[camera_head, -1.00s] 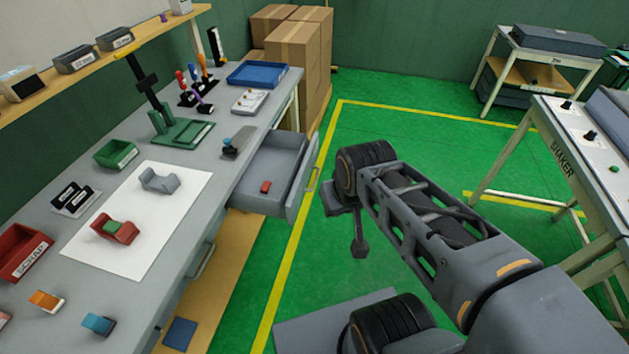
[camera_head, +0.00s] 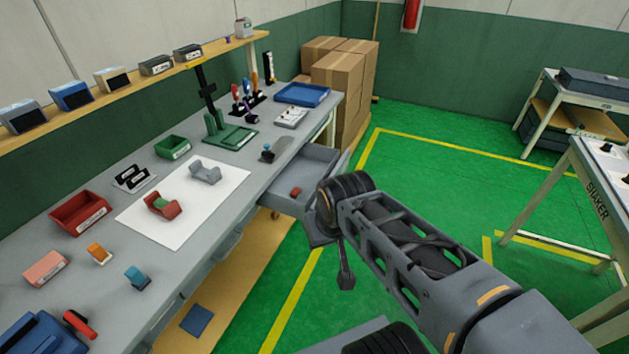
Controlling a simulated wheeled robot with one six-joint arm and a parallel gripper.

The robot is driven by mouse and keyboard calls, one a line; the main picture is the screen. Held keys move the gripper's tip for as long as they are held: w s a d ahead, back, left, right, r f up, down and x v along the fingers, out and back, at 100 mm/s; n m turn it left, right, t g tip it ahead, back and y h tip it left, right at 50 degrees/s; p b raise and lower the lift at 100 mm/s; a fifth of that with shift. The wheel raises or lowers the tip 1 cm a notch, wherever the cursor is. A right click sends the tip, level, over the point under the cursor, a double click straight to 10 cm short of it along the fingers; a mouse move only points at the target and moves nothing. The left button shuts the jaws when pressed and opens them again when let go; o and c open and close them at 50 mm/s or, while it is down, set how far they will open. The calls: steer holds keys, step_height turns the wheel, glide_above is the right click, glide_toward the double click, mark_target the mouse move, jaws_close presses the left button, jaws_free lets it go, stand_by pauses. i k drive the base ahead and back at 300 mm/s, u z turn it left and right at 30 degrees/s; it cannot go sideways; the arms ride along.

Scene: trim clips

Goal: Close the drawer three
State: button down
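An open grey drawer (camera_head: 315,163) sticks out from the far right end of the workbench. A small red block (camera_head: 296,191) lies inside it. The arm's dark wrist covers part of the drawer's front, and the handle is hidden. My gripper (camera_head: 344,268) hangs below the wrist, pointing down, in front of the drawer on its right side in the picture. Only a narrow dark piece of it shows, so its opening is unclear. I cannot tell whether it touches the drawer. I see no number on the drawer.
The grey workbench (camera_head: 228,165) holds a white sheet (camera_head: 190,222), a red scrap bin (camera_head: 80,213), a green bin (camera_head: 172,147) and small clips. Cardboard boxes (camera_head: 338,80) stand behind the drawer. A shaker table (camera_head: 596,195) stands at right. Green floor between is clear.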

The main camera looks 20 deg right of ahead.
mark_target(313, 163)
steer(key=u, duration=0.05)
steer(key=i, duration=0.9)
steer(key=z, duration=0.6)
